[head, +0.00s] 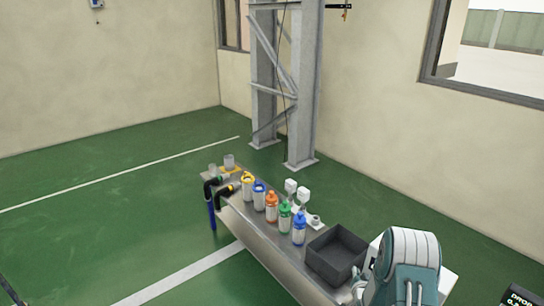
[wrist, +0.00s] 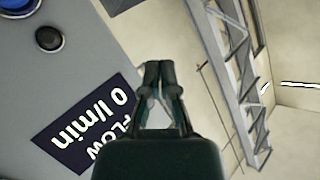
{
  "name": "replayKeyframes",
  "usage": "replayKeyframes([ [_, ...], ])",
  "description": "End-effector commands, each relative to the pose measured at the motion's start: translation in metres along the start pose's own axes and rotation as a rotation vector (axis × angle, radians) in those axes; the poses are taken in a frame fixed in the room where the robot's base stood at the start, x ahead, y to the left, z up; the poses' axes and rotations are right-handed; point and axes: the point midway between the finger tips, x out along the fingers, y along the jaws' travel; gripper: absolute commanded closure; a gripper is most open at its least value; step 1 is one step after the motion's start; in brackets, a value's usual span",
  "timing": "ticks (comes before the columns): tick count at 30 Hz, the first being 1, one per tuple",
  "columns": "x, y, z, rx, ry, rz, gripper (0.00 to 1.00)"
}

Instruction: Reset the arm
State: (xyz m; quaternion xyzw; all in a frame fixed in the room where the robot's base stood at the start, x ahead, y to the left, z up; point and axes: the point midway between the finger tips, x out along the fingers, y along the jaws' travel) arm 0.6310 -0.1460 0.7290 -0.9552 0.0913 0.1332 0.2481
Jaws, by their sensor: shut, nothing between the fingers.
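My gripper (wrist: 160,70) is in the middle of the wrist view, its two fingertips together and nothing between them. It points towards the upper wall and a steel frame, and touches nothing that I can see. My arm (head: 405,262) is folded at the lower right of the head view, beside the bench's near end. The gripper itself cannot be made out in the head view.
A metal bench (head: 262,236) carries several coloured bottles, including an orange one (head: 271,207), and a dark open crate (head: 322,267). A steel column (head: 303,90) stands behind. A dark flow display (wrist: 85,125) reads 0 l/min. The green floor at left is clear.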

Motion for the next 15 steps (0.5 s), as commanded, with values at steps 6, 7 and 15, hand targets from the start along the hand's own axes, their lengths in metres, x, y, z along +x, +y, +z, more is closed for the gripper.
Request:
replayKeyframes([
  [6,-0.016,-0.051,-0.066,-0.087,-0.078,0.041,1.0],
  [7,-0.019,-0.058,-0.074,-0.098,-0.09,0.047,1.0],
  [15,-0.07,-0.113,-0.135,-0.191,-0.2,0.095,1.0],
])
